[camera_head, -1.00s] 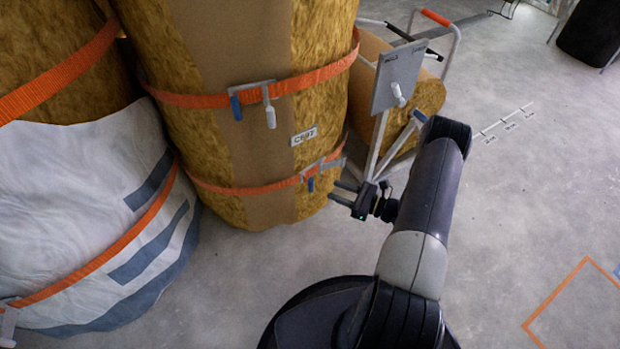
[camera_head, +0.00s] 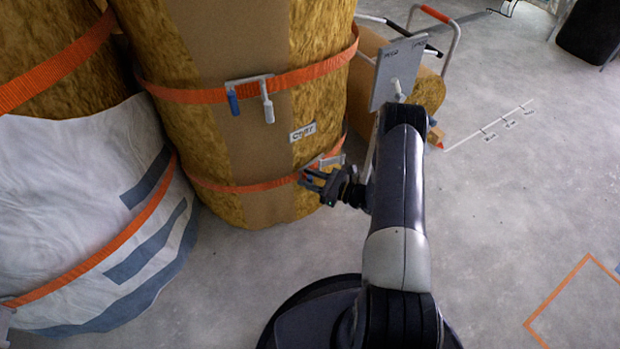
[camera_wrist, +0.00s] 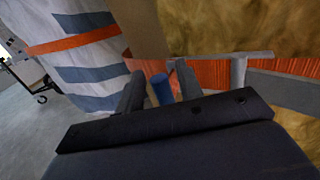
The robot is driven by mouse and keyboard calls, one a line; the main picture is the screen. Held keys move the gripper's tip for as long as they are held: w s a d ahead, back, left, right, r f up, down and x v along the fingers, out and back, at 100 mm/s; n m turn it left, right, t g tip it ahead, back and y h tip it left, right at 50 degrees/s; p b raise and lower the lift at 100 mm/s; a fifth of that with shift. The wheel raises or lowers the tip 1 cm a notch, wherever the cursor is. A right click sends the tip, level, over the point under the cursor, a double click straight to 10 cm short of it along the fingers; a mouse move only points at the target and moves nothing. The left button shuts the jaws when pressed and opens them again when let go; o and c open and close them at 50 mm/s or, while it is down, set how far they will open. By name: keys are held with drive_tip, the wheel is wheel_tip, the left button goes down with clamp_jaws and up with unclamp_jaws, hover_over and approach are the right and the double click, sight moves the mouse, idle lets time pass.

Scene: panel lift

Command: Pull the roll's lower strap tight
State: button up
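The large insulation roll (camera_head: 240,120) stands upright with a brown paper band. Its orange lower strap (camera_head: 240,187) runs around it near the floor and ends at a grey buckle (camera_head: 325,163). The lower strap also shows in the wrist view (camera_wrist: 290,68). My gripper (camera_head: 313,180) is at this buckle. In the wrist view, its two fingers (camera_wrist: 160,86) are apart, with a blue handle (camera_wrist: 162,90) in the gap between them. I cannot tell whether either finger touches it. A pale lever (camera_wrist: 238,72) stands to the right of the fingers.
The upper strap (camera_head: 190,95) has its own buckle with blue and white handles. A white wrapped bundle (camera_head: 80,200) stands at left. A trolley (camera_head: 443,45) with a smaller roll and a grey panel (camera_head: 398,72) stand behind my arm.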

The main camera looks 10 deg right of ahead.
clamp_jaws()
idle(0.3)
drive_tip(key=s+d, duration=0.5)
drive_tip(key=s, duration=0.5)
drive_tip(key=shift+b, duration=0.3)
drive_tip(key=shift+d, duration=0.1)
drive_tip(key=shift+o, duration=0.4)
unclamp_jaws()
drive_tip(key=shift+d, duration=0.1)
drive_tip(key=p+v, duration=0.1)
drive_tip(key=v, duration=0.9)
drive_tip(key=shift+s+d+p, duration=0.25)
drive_tip(key=shift+s+p, duration=0.05)
drive_tip(key=shift+p, duration=0.05)
